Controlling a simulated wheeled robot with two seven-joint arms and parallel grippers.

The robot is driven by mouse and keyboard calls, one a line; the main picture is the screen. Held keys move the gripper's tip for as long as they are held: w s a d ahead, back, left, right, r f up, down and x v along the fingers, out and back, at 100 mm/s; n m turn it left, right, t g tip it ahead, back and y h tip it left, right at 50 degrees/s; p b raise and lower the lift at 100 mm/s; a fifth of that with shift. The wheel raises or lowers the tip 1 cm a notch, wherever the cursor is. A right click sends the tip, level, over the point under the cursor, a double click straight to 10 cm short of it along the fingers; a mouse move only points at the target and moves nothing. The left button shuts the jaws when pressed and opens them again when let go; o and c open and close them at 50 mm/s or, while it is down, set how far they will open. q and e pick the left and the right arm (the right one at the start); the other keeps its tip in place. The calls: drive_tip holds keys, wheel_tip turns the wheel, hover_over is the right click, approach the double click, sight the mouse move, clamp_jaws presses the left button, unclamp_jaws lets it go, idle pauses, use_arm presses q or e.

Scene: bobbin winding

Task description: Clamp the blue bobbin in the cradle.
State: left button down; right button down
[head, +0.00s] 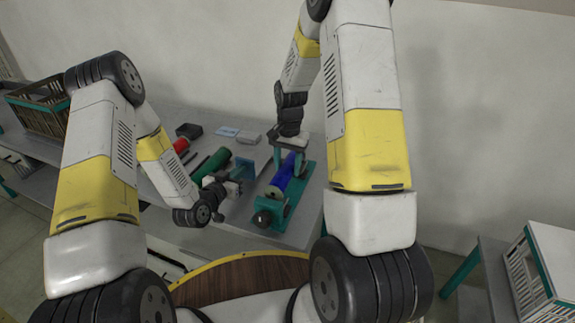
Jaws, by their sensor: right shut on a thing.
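The blue bobbin (281,178) lies lengthwise in the teal cradle (305,184) on the grey table. A pale end of the bobbin faces the near side, by a dark round knob (263,218) at the cradle's near end. My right gripper (288,163) reaches down from above and is shut on the blue bobbin toward its far end; the gripper partly hides that end. My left gripper (236,184) is just left of the cradle, apart from the blue bobbin. Its fingers are too small to show whether they are open.
A green bobbin (211,165) and a red one (181,145) lie to the left, with a blue plate (245,167) beside the green one. A black box (188,131) and a grey block (248,137) stand behind. A crate (38,108) is far left, another (545,262) lower right.

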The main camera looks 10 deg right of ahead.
use_arm(q)
drive_tip(key=shift+r, duration=0.1)
use_arm(e)
drive_tip(key=shift+f, duration=1.3)
drive_tip(key=c, duration=0.6)
unclamp_jaws()
drive_tip(key=shift+s+d+r, duration=0.1)
drive_tip(key=shift+d+r, duration=0.05)
drive_tip(key=shift+r, duration=3.9)
use_arm(q)
drive_tip(key=shift+f+v, duration=0.25)
drive_tip(key=shift+v, duration=0.9)
drive_tip(key=shift+f+v, duration=0.2)
drive_tip(key=shift+v, duration=0.95)
drive_tip(key=shift+f+v, duration=0.25)
drive_tip(key=shift+v, duration=0.85)
